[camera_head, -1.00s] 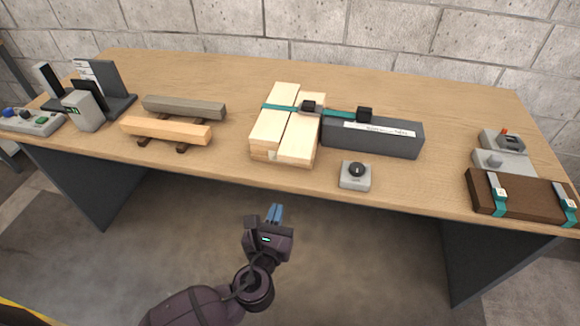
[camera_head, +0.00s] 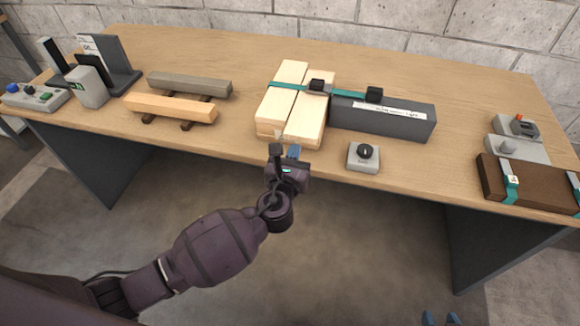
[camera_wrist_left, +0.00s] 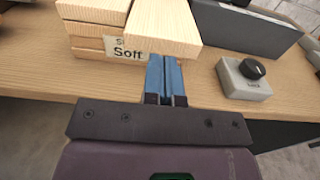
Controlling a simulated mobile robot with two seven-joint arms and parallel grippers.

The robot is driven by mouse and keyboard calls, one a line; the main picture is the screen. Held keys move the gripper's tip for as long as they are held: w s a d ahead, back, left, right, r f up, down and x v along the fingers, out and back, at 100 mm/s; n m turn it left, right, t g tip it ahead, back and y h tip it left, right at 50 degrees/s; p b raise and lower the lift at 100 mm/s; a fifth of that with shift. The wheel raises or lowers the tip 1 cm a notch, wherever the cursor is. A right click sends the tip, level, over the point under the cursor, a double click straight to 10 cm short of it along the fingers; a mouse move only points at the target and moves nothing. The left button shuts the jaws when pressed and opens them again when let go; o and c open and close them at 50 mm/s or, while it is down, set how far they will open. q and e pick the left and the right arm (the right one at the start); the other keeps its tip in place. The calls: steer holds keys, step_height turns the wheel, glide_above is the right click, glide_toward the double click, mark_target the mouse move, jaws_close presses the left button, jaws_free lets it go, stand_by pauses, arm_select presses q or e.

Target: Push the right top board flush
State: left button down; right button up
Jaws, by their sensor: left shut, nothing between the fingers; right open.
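The pallet stack has two pale top boards side by side. The right top board (camera_head: 311,120) reaches further toward the table's front edge than the left top board (camera_head: 282,98). Its front end overhangs in the left wrist view (camera_wrist_left: 165,22), beside a label reading "Soft" (camera_wrist_left: 126,50). My left gripper (camera_head: 294,152) is shut and empty at that front end. In the left wrist view its blue fingers (camera_wrist_left: 165,76) point at the board's end; I cannot tell whether they touch. My right gripper (camera_head: 440,319) is open, low at the bottom edge, partly cut off.
A teal strap (camera_head: 345,91) with black blocks crosses the boards. A dark labelled block (camera_head: 400,118) stands right of the stack. A grey knob box (camera_head: 363,157) sits near the front edge. Two beams (camera_head: 170,107) lie left, a brown strapped case (camera_head: 535,186) far right.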

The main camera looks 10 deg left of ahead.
mark_target(299, 140)
arm_select(q)
steer(key=shift+w, duration=1)
steer(key=shift+w, duration=0.1)
steer(key=shift+w+d, duration=0.15)
steer(key=shift+w, duration=1.15)
steer(key=shift+s, duration=0.1)
